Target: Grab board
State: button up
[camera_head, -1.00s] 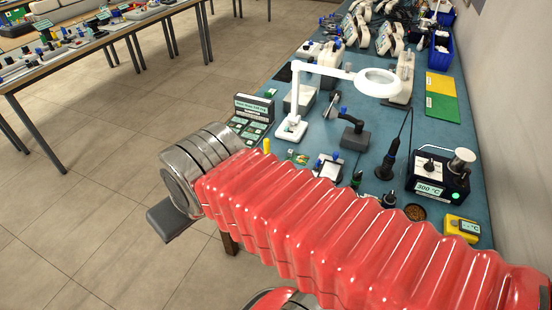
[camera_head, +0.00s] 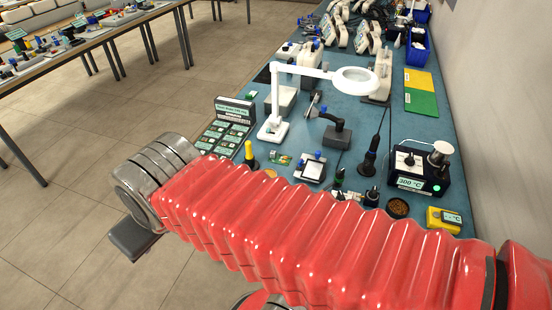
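A rack of several small green boards (camera_head: 226,128) stands at the left edge of the blue bench, just beyond my arm. A small green board with a yellowish part (camera_head: 280,158) lies on the bench to its right, and a white plate in a dark holder with blue knobs (camera_head: 312,169) is beside that. I cannot tell which one the task means. My arm, in a red ribbed sleeve, crosses the foreground to a metal joint over the floor at left. A dark grey piece (camera_head: 135,238) below the joint may be part of my gripper; its fingers cannot be made out.
A white magnifier lamp (camera_head: 270,128) stands behind the small boards. A soldering station (camera_head: 418,172), an iron in its stand (camera_head: 370,158) and a yellow meter (camera_head: 444,219) are at the right. Another table (camera_head: 100,38) is far left; floor between is clear.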

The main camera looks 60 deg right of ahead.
aim_at(275, 158)
jog(key=z, duration=0.05)
jog(key=i, duration=1)
jog(key=u, duration=0.05)
